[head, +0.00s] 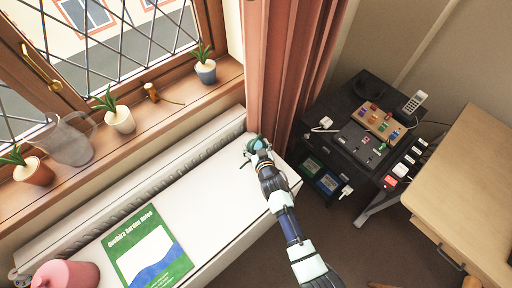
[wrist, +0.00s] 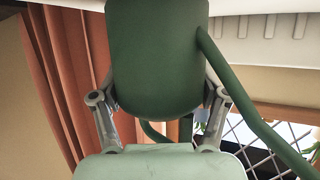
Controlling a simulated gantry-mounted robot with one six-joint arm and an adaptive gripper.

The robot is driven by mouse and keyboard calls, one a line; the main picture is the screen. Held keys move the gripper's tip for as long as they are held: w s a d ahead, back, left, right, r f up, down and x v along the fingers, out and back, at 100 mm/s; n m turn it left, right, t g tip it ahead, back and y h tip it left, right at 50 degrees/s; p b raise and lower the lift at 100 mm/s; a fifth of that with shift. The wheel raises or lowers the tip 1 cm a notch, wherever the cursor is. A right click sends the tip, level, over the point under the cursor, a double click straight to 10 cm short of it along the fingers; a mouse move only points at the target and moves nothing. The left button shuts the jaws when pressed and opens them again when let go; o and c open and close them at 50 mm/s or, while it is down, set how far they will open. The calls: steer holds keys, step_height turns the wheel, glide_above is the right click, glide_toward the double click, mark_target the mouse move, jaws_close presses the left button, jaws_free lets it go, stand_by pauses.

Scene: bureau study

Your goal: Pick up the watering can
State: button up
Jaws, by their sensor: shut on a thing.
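The green watering can (head: 255,142) is at the far right end of the white ledge in the head view, mostly hidden by my gripper (head: 261,153). In the wrist view the dark green body of the can (wrist: 158,55) fills the upper middle, with a long curved green tube running down to the right. The fingers of my gripper (wrist: 160,100) lie on either side of the body and are shut on it. A white surface shows beyond the can at the top. I cannot tell whether the can touches the ledge.
The white ledge (head: 215,185) carries a green book (head: 148,250) and a pink object (head: 65,275). The windowsill (head: 175,98) holds potted plants and a grey jug (head: 68,140). A red curtain (head: 278,70) hangs close behind the gripper. A cluttered black cabinet (head: 345,150) stands right.

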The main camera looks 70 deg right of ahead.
step_height(320, 180, up, 20)
steer(key=p, duration=0.3)
steer(key=shift+f, duration=0.15)
stand_by(0.9)
